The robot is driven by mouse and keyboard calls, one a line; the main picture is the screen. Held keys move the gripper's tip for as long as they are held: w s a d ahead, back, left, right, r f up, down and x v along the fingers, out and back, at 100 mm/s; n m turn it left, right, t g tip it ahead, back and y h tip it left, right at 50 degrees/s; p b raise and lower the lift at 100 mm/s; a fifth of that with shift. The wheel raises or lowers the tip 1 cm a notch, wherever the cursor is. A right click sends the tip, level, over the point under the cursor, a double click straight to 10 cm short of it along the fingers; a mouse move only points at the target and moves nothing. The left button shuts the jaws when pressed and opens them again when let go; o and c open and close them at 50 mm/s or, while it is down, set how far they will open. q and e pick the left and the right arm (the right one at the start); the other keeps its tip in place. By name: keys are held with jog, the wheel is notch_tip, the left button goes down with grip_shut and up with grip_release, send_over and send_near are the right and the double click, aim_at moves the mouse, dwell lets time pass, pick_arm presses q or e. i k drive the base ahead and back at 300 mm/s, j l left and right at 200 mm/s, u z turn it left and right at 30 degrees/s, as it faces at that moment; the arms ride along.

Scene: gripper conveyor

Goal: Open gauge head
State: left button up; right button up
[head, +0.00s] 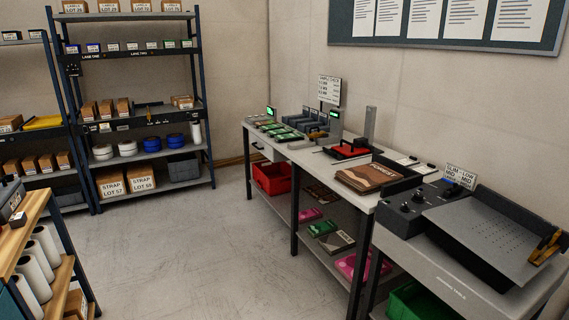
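A grey upright post (370,125) stands toward the back of the long worktable (290,152). A low red and black device (348,150) lies just in front of it. This pair looks most like a gauge, but no part is clearly marked as its head, and I cannot tell whether it is open or closed. A sign (329,89) with small text stands behind the table. Neither of my grippers is in view.
A brown package (368,178) lies on the table's near end. A grey machine with a sloping perforated plate (500,235) stands at right. Loaded shelves (140,105) stand at back left, and a wooden cart (38,205) at near left. The middle floor (190,245) is clear.

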aim_at(311, 135)
jog(key=i+j+u, duration=0.15)
jog(key=i+u, duration=0.25)
jog(key=i, duration=0.55)
jog(key=i+l+u, duration=0.2)
jog(key=i+u, duration=0.2)
jog(key=i, duration=0.55)
jog(key=i+z, duration=0.15)
jog(key=i, duration=0.55)
jog(key=i+j+z, duration=0.15)
jog(key=i, duration=0.5)
jog(key=i+j+z, duration=0.15)
jog(key=i, duration=0.5)
jog(key=i+z, duration=0.4)
jog(key=i+j+z, duration=0.15)
jog(key=i+z, duration=0.2)
jog(key=i, duration=0.25)
